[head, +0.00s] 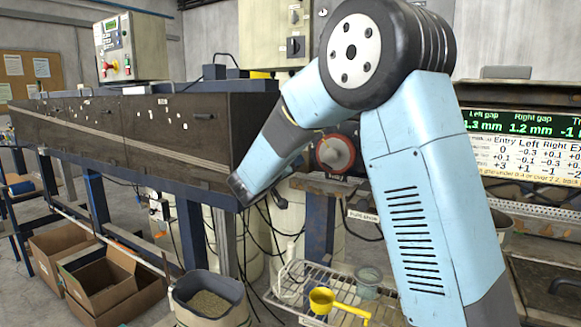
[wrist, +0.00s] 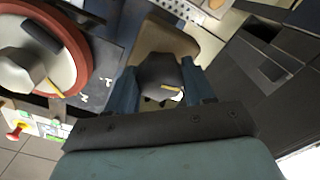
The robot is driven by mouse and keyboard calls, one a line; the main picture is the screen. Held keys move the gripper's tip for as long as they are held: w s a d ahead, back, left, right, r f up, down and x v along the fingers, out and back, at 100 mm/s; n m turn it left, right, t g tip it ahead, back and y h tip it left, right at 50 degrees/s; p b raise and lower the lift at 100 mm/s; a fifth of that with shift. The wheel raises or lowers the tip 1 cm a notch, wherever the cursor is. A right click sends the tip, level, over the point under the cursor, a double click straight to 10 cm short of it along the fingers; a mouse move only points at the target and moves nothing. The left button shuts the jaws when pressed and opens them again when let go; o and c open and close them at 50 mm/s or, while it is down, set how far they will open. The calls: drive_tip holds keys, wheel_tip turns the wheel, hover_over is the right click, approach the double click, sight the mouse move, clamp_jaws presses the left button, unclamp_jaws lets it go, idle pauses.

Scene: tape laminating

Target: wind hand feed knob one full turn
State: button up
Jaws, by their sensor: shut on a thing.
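In the wrist view, my gripper (wrist: 159,84) has a blue finger on each side of a dark faceted knob (wrist: 160,72) with a yellow mark, which looks like the hand feed knob. The fingers are shut on it. The knob's far side and its mount are hidden. A pale wheel with a red rim (wrist: 78,60) and grey hub is to the left of the gripper, apart from it. It also shows in the head view (head: 336,153), beside my arm.
A long dark machine housing (head: 150,120) runs to the left. A display (head: 525,124) reads the left and right gaps. A wire rack (head: 300,285) with a yellow scoop (head: 325,302), a bin of granules (head: 209,300) and cardboard boxes (head: 100,280) are below.

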drive_tip(key=shift+f, duration=0.25)
drive_tip(key=o, duration=0.8)
drive_tip(key=shift+a, duration=0.1)
drive_tip(key=shift+o, duration=1.2)
drive_tip(key=shift+r, duration=0.15)
drive_tip(key=v, duration=1.3)
drive_tip(key=shift+s, duration=0.25)
drive_tip(key=shift+a, duration=0.15)
